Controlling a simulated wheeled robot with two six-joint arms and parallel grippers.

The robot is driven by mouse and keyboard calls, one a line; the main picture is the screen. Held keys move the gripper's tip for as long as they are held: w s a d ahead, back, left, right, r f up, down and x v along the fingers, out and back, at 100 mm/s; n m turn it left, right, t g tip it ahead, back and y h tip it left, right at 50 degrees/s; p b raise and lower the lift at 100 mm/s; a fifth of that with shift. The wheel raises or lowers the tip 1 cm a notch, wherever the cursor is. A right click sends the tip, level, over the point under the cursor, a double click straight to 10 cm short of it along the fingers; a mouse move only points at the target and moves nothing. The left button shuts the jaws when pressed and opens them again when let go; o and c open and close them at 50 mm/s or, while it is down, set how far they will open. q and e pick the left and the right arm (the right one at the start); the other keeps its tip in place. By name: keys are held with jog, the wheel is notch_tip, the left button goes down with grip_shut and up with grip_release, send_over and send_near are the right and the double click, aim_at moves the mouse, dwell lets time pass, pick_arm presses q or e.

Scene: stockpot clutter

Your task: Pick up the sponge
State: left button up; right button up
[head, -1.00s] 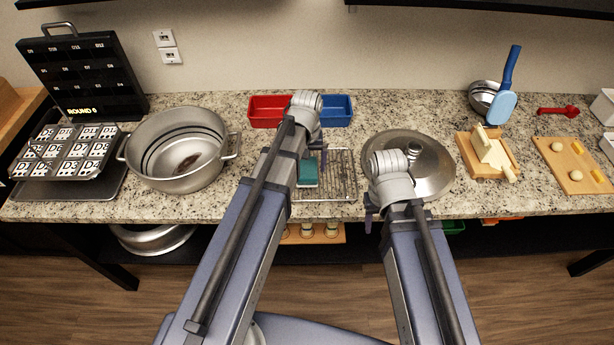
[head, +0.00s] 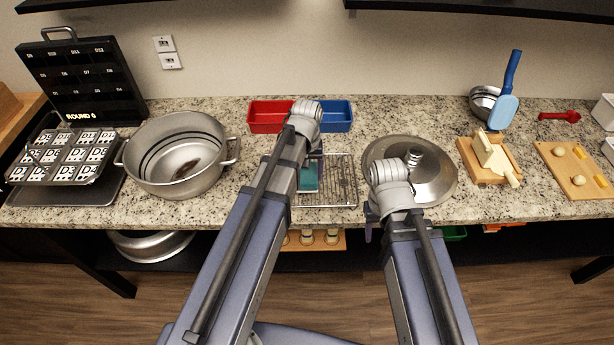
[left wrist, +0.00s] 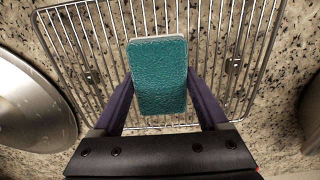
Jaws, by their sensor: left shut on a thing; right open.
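The teal sponge (head: 308,180) is at the left part of the wire rack, partly hidden by my left arm in the head view. It also shows in the left wrist view (left wrist: 160,75), teal on its broad face with a pale far edge. My left gripper (left wrist: 161,88) is shut on the sponge, one purple finger at each side. In the head view the left gripper (head: 315,165) is largely hidden by its own arm. I cannot tell whether the sponge touches the rack. My right gripper (head: 371,222) is open and empty at the counter's front edge.
The wire rack (head: 338,180) lies under the sponge. A metal lid (head: 435,180) lies right of it, and a large pot (head: 180,155) stands left. Red (head: 268,117) and blue (head: 338,116) bins stand behind. A cutting board (head: 487,160) with a pale block is further right.

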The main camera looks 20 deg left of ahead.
aim_at(307, 173)
pick_arm(q)
jog(key=shift+c, duration=0.6)
notch_tip(307, 173, up, 10)
jog(key=p, duration=1)
jog(key=o, duration=0.8)
jog(key=c, duration=0.6)
jog(key=shift+f+b, duration=0.3)
jog(key=shift+c, duration=0.2)
jog(key=shift+r, duration=0.15)
